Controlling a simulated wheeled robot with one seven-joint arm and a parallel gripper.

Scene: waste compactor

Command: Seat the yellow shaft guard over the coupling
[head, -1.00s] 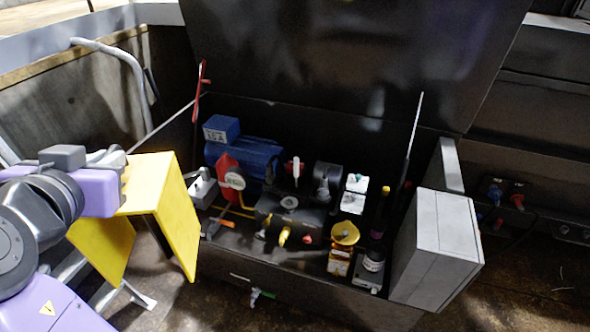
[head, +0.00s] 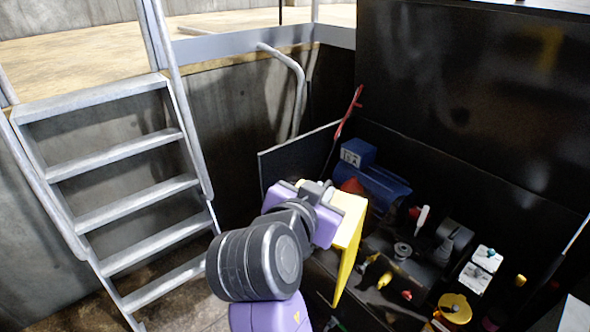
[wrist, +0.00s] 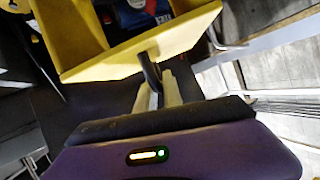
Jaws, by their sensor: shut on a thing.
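The yellow shaft guard (head: 346,240) is a bent sheet with flat sides. My gripper (head: 328,196) holds it at the front left of the open machine compartment. In the wrist view, the pale fingers of my gripper (wrist: 157,88) are shut on the dark handle of the guard (wrist: 140,58). The guard is tilted and fills the upper part of that view. The blue motor (head: 378,188) lies behind and to the right of the guard. I cannot make out the coupling; the guard and my wrist cover part of the area beside the motor.
A red-handled prop (head: 348,112) rises at the compartment's left end. The raised black lid (head: 450,100) stands behind. A yellow-capped unit (head: 455,308) and white-topped boxes (head: 482,262) crowd the right. A metal ladder (head: 120,190) stands at the left, with open floor at its foot.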

